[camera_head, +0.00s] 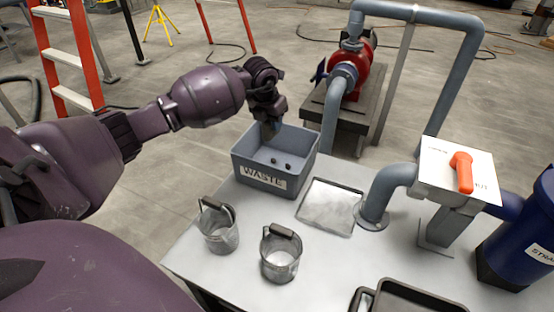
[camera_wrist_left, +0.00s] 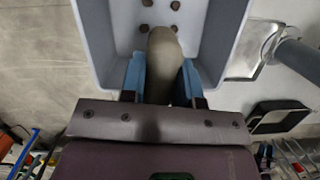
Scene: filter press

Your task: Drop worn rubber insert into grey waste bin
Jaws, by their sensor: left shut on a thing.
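The grey waste bin (camera_head: 242,162), an open box with a WASTE label, stands at the back left of the table. My left gripper (camera_head: 271,127) is over the bin's back left part, pointing down. In the left wrist view, its blue fingers (camera_wrist_left: 161,78) are shut on a rounded grey-brown piece (camera_wrist_left: 163,50), which appears to be the worn rubber insert. The piece is over the bin's inside, and the bin's pale wall (camera_wrist_left: 93,38) shows to the left. The head view hardly shows the held piece. My right gripper is in neither view.
Several small dark spots or bits (camera_head: 287,166) show on the bin floor. Two metal buckets (camera_head: 219,237) stand in front. A shallow tray (camera_head: 331,207) lies right of the bin, near a grey pipe (camera_head: 372,215). A black tray (camera_head: 410,297) is at the front.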

